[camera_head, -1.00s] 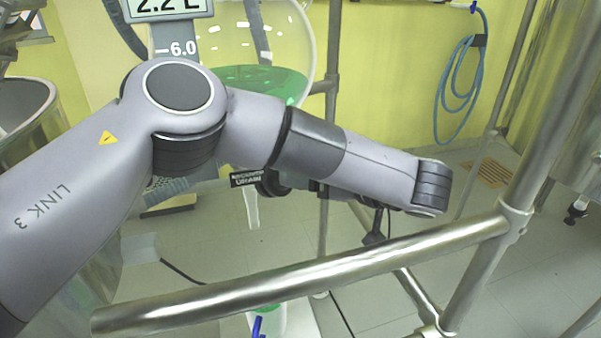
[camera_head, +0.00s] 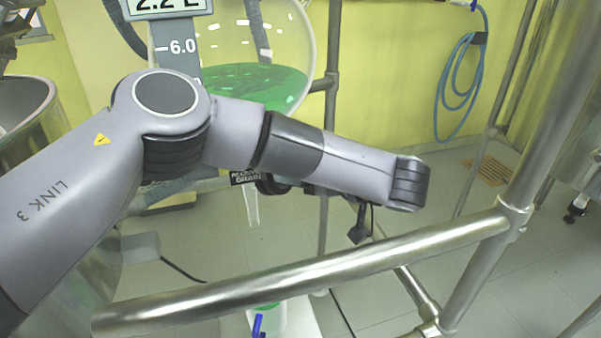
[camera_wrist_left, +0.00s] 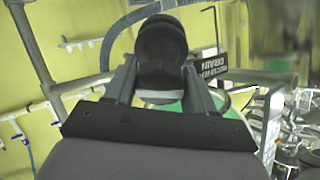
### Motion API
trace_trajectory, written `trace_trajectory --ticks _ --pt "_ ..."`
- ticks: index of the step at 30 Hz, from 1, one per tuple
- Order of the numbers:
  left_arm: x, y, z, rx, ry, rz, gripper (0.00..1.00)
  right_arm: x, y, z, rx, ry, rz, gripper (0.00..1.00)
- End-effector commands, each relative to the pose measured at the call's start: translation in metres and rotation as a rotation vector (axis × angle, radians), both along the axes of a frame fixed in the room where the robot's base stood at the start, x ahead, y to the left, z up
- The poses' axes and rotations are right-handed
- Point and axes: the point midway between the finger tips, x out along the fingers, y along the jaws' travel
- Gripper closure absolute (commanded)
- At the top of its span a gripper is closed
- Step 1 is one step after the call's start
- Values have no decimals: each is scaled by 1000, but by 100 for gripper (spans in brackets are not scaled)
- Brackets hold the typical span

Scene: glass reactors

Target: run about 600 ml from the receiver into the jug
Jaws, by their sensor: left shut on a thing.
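The receiver (camera_head: 262,85) is a round glass vessel at the top of the head view, partly filled with green liquid. A display (camera_head: 168,6) above it, cut by the frame edge, appears to read 2.2 L. A pale drain spout (camera_head: 251,207) hangs below; I make out no stream under it. The jug (camera_head: 285,318) is low in the head view, with some green in it, partly hidden by a rail and the frame edge. In the left wrist view my left gripper (camera_wrist_left: 160,80) is shut on a black valve knob (camera_wrist_left: 160,45) beside the drain label (camera_wrist_left: 214,66).
A steel rail (camera_head: 300,280) crosses in front of the jug and joins a slanting post (camera_head: 545,120) on the right. A metal vessel (camera_head: 25,105) stands at the left. A blue hose (camera_head: 460,90) hangs on the yellow wall. Thin black cables lie on the tiled floor.

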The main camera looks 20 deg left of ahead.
Motion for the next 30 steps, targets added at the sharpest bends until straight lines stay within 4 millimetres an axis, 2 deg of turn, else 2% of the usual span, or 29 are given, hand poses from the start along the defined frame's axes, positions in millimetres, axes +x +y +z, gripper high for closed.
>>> trace_trajectory --ticks 8,21,30 --pt "0 0 -1 -37 -100 62 76 0 0 -6 0 0 0 22" --pt "1 -1 -1 -155 -415 255 76 0 0 -20 2 4 -1 22" --pt "1 -1 0 -225 -597 367 76 3 3 -20 10 -4 -1 22"
